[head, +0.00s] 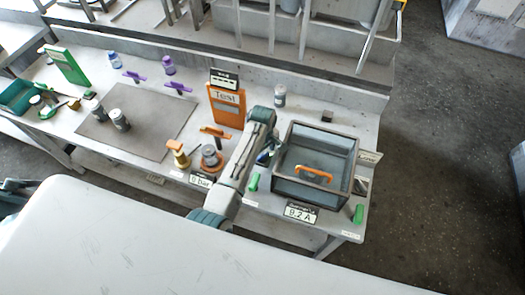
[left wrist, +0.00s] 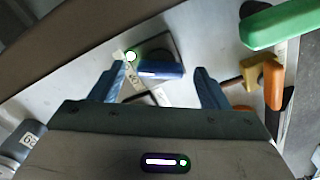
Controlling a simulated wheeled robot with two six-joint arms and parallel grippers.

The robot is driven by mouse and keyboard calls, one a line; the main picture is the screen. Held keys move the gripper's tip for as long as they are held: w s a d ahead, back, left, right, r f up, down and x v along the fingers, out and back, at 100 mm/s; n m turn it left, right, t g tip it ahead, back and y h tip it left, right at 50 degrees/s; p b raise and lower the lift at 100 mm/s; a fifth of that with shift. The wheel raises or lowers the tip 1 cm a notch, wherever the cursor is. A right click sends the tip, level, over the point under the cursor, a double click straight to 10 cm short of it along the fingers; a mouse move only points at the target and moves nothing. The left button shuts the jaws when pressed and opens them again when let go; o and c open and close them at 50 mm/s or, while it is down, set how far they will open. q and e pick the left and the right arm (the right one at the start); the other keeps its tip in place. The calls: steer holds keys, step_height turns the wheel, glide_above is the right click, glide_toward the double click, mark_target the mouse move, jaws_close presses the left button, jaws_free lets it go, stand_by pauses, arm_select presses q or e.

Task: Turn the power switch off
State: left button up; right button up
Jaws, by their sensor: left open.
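My left gripper (left wrist: 160,87) is open. Its two blue fingers stand on either side of the lever, apart from it in the picture. I cannot tell how far above it they are. In the head view my left gripper (head: 265,156) is beside the left wall of a glass-walled box. The switch is not clear there. My right gripper is not in view.
The dark-framed box (head: 318,139) has an orange handle (head: 315,173) and a 9.2 A display (head: 300,212) in front. An orange Test board (head: 227,107) and a round fixture (head: 211,158) are left of my arm. A grey mat (head: 150,140) lies farther left.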

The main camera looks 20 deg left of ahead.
arm_select(q)
steer(key=shift+f, duration=0.3)
steer(key=c, duration=1)
steer(key=n, duration=0.5)
steer(key=shift+n, duration=0.4)
steer(key=n, duration=0.6)
steer(key=shift+o, duration=0.2)
steer(key=shift+c, duration=0.2)
